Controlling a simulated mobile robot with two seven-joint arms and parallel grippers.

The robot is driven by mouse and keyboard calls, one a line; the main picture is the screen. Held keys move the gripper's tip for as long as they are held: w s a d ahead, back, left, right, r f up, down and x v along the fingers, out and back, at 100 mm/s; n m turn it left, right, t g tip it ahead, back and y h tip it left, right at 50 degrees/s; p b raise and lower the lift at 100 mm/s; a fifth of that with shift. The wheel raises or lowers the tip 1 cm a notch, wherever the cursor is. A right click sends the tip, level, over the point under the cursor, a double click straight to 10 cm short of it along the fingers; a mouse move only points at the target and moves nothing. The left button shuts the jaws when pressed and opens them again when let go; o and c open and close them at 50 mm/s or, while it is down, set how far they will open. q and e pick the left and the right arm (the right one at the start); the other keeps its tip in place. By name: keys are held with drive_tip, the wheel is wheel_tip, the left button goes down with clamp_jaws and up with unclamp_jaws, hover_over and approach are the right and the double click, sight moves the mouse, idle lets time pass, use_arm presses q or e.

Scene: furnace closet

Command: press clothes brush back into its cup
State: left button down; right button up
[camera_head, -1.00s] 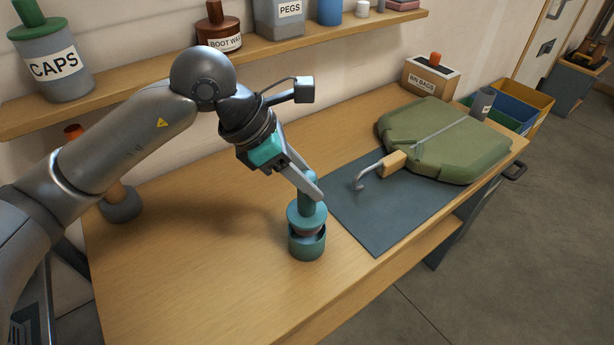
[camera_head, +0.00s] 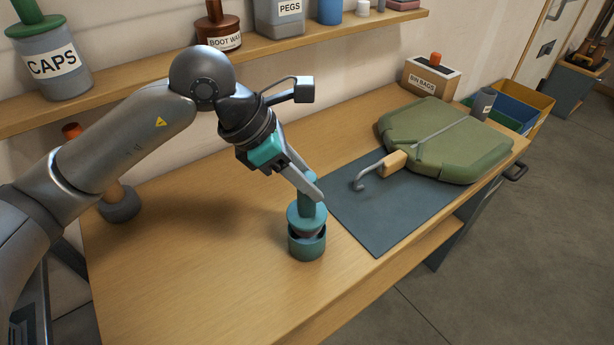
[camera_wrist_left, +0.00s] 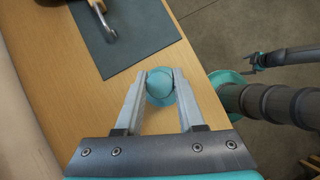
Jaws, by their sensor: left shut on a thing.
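The clothes brush (camera_head: 306,213) is teal, with an upright handle and a wide round collar. It stands over its teal cup (camera_head: 307,245) on the workbench, with its lower end at the cup's mouth. A dark gap shows between collar and cup rim, so the collar is not flush with the rim. My left gripper (camera_head: 312,194) is shut on the brush handle from above. In the left wrist view, the round teal brush (camera_wrist_left: 160,86) sits between both fingertips (camera_wrist_left: 159,76). The cup's inside is mostly hidden.
A dark mat (camera_head: 390,212) with a hooked wood-handled tool (camera_head: 392,164) lies right of the cup. A green case (camera_head: 445,140) is behind it. A shelf (camera_head: 130,98) with jars runs along the wall. The bench's front left (camera_head: 190,290) is clear.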

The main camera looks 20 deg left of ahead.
sight(307, 197)
use_arm(q)
drive_tip(key=shift+f+b, duration=1.85)
drive_tip(key=shift+f, duration=0.1)
drive_tip(key=shift+c, duration=2.2)
unclamp_jaws()
drive_tip(key=p+v, duration=0.3)
drive_tip(key=v, duration=0.5)
